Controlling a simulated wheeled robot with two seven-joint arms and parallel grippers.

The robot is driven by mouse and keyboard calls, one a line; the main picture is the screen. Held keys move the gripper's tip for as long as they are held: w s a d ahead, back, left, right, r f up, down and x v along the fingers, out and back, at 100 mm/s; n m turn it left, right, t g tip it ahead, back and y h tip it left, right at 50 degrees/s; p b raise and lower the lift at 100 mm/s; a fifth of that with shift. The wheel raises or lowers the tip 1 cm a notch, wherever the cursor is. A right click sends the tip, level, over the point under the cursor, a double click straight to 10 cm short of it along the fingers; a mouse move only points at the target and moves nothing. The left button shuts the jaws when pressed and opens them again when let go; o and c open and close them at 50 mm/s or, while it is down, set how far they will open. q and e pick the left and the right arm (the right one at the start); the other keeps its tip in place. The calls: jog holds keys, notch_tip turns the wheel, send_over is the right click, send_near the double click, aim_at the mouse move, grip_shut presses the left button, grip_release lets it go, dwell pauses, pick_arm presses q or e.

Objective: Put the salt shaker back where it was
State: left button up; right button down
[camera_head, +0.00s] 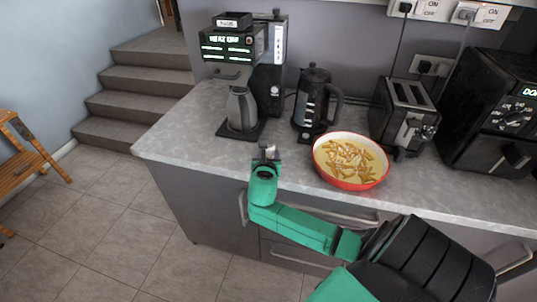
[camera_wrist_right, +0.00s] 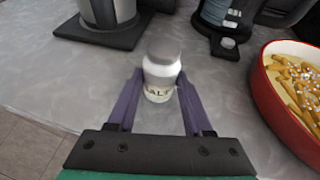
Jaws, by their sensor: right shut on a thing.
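The salt shaker (camera_wrist_right: 161,70) is a small white jar with a grey cap and a label, upright in the right wrist view. My right gripper (camera_wrist_right: 160,80) has its two purple fingers on either side of it, shut on it. In the head view, my right gripper (camera_head: 266,160) is at the counter's front edge, left of the red dish, with the shaker's grey top (camera_head: 267,149) just showing. I cannot tell whether its base touches the counter (camera_head: 205,130). My left gripper is not in view.
A red dish of fries (camera_head: 350,184) stands right of my gripper, also in the wrist view (camera_wrist_right: 272,97). Behind are a coffee maker (camera_head: 231,75), a black kettle (camera_head: 312,103), a toaster (camera_head: 402,125) and an air fryer (camera_head: 495,115). The counter's left front is clear.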

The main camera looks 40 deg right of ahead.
jog(key=shift+c, duration=1.6)
grip_release()
